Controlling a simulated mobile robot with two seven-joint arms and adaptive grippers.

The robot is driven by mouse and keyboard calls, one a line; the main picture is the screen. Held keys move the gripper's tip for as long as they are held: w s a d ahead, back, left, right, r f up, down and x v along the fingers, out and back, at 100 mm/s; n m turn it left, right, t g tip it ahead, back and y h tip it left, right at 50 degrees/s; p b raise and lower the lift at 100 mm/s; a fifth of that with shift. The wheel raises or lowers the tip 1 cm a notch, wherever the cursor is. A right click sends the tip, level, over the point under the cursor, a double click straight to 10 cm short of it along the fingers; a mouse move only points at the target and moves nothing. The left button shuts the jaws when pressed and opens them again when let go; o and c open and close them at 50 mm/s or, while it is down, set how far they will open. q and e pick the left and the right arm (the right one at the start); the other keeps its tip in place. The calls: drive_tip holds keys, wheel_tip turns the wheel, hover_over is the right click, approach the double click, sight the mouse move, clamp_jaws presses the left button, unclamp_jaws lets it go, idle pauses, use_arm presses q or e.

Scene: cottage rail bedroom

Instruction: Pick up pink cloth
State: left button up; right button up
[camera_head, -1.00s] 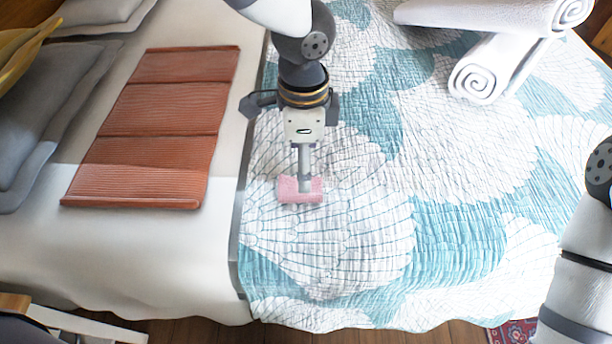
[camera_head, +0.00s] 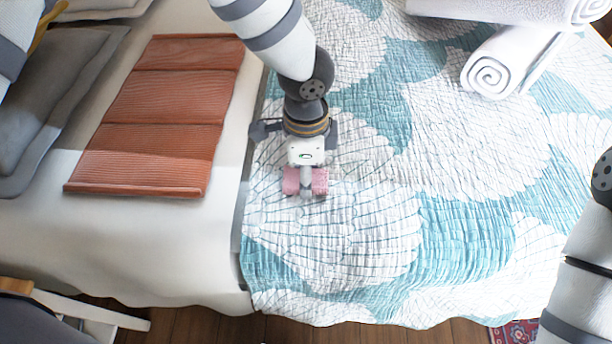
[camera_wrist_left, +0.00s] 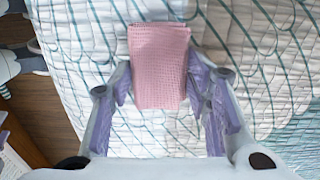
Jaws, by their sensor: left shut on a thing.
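The pink cloth (camera_head: 320,182) is a small textured piece at the left part of the quilted bedspread. In the head view it shows on both sides of my left gripper's fingers. In the left wrist view the cloth (camera_wrist_left: 158,62) is a flat rectangle reaching back between the two purple-padded fingers. My left gripper (camera_head: 305,184) points down and is shut on the cloth; its fingers also show in the left wrist view (camera_wrist_left: 163,92). I cannot tell whether the cloth is clear of the quilt. My right arm shows at the right edge, but its gripper is out of view.
The blue and white quilt (camera_head: 465,240) is clear around the cloth. Rolled white towels (camera_head: 510,62) lie at the back right. An orange ribbed mat (camera_head: 160,110) lies on the pale surface to the left, beside grey cushions (camera_head: 60,95). A white chair (camera_head: 95,318) stands at the front left.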

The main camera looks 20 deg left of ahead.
use_arm(q)
wheel_tip(320, 180, up, 3)
drive_tip(key=shift+w+r, duration=0.1)
drive_tip(key=s+d+r+p, duration=0.1)
drive_tip(key=s+r, duration=0.2)
drive_tip(key=s, duration=0.1)
drive_tip(key=s+d+r+p, duration=0.1)
drive_tip(key=s+r, duration=0.2)
drive_tip(key=s, duration=0.2)
drive_tip(key=s+d+r+p, duration=0.1)
drive_tip(key=s+r+p, duration=0.1)
drive_tip(key=s+r, duration=0.2)
drive_tip(key=shift+s, duration=0.5)
use_arm(e)
drive_tip(key=w+r+t, duration=0.2)
drive_tip(key=w+r, duration=0.3)
drive_tip(key=shift+w, duration=0.1)
